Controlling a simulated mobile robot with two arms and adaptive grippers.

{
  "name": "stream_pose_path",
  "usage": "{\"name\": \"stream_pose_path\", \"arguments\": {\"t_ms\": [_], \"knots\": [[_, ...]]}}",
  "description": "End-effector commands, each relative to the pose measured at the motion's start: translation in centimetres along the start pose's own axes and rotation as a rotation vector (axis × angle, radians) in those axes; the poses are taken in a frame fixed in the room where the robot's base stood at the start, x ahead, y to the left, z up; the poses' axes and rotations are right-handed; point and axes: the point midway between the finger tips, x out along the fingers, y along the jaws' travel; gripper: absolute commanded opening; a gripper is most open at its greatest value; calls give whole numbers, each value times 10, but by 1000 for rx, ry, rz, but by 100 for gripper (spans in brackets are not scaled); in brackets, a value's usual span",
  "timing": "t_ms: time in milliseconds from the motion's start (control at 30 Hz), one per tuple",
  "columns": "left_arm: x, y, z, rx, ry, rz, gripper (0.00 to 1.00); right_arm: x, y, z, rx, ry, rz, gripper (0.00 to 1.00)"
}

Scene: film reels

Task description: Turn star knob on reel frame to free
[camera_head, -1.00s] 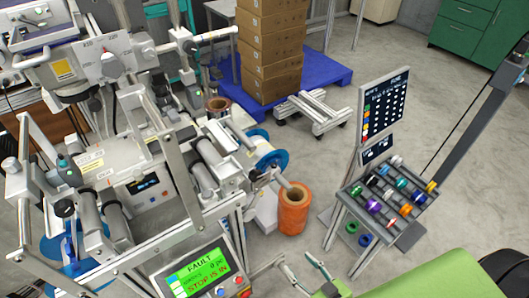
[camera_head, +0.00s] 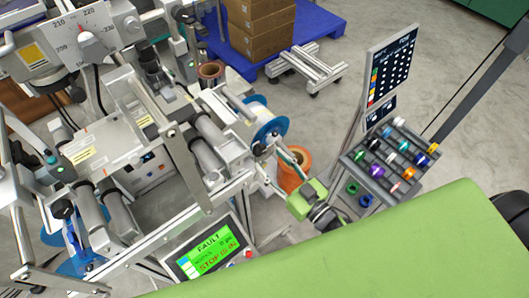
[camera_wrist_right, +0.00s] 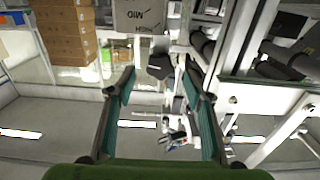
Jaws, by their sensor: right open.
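A dark, several-sided knob (camera_wrist_right: 160,67), which looks like the star knob, shows in the right wrist view between my fingertips and a little beyond them; I cannot tell if they touch it. My right gripper (camera_wrist_right: 160,85) is open, with a teal-lined finger on either side and nothing held. In the head view my right gripper (camera_head: 281,150) reaches up beside the blue-flanged reel (camera_head: 270,130) on the right side of the metal reel frame (camera_head: 235,185). My left gripper is not in view.
A panel (camera_head: 212,252) reading FAULT and STOP IS IN is at the front. A rack of coloured parts (camera_head: 415,170) stands to the right. Cardboard boxes (camera_head: 262,30) sit on a blue pallet (camera_head: 318,22).

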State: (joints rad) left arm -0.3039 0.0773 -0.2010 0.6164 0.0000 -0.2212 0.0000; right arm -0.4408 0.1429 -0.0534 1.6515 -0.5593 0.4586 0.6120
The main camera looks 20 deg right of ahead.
Motion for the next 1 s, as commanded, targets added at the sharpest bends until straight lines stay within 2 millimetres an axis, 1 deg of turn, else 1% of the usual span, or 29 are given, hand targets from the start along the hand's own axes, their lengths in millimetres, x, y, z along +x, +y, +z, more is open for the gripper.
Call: {"name": "stream_pose_path", "arguments": {"t_ms": [33,100,233,367,600,633,667,700,767,800,1000], "knots": [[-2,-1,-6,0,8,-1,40,10,0,-2,-1,3,0,47],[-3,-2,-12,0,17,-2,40,20,0,-1,0,2,0,47],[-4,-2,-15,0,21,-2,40,33,0,0,0,0,0,47],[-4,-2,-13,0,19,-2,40,38,0,0,0,-1,0,47],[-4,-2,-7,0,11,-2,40,39,0,0,0,-1,0,47],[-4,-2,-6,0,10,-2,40,39,0,0,0,-1,0,44],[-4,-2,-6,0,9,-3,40,39,0,0,0,-1,0,37],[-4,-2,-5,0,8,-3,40,38,0,0,0,-1,0,26],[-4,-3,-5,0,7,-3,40,38,0,0,0,-1,0,11],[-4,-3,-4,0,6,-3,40,38,0,0,0,-1,0,9],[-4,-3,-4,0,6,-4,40,38,0,0,-5,-1,0,9]]}}
